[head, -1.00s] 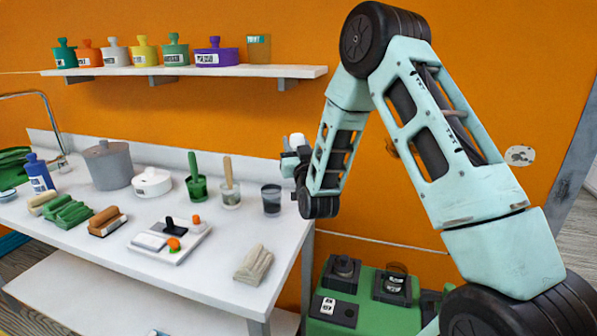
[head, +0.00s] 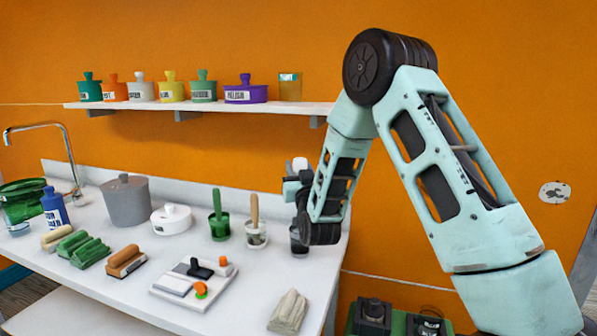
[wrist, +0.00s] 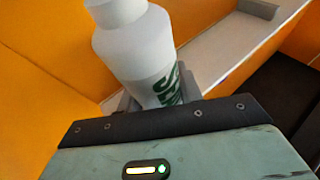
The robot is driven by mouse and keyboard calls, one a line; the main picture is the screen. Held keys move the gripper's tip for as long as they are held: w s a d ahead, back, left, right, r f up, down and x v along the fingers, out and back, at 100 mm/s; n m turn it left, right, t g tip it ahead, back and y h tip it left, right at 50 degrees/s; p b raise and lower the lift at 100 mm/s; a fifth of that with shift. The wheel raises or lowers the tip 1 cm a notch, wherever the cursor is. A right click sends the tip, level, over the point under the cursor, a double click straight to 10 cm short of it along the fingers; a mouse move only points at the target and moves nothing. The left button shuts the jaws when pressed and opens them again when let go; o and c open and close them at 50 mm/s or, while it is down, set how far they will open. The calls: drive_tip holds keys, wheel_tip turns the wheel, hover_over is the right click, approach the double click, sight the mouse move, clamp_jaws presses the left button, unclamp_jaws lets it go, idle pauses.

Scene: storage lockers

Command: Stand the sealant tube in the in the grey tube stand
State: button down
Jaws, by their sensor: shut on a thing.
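The sealant tube, a white bottle with dark green lettering (wrist: 148,60), is held upright or nearly so in my gripper (wrist: 160,100) in the wrist view. Its white top (head: 299,164) shows in the head view. My gripper (head: 294,188) is shut on it, above the right end of the counter. A dark grey cup (head: 299,243) stands on the counter just below my gripper, partly hidden by my arm. It may be the grey tube stand, but I cannot be sure.
Left of the dark cup stand a clear cup (head: 256,238) and a green cup (head: 219,230), each with a handled tool. A white tray (head: 178,294) and a beige block (head: 288,312) lie in front. A shelf (head: 215,107) runs along the orange wall.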

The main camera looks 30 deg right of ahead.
wheel_tip(320, 180, down, 12)
drive_tip(key=b, duration=1.2)
drive_tip(key=shift+r, duration=0.25)
drive_tip(key=shift+f+b, duration=0.25)
drive_tip(key=shift+b, duration=0.4)
idle(0.4)
drive_tip(key=c, duration=0.9)
unclamp_jaws()
drive_tip(key=shift+o, duration=0.2)
wheel_tip(320, 180, up, 10)
drive_tip(key=shift+p, duration=0.35)
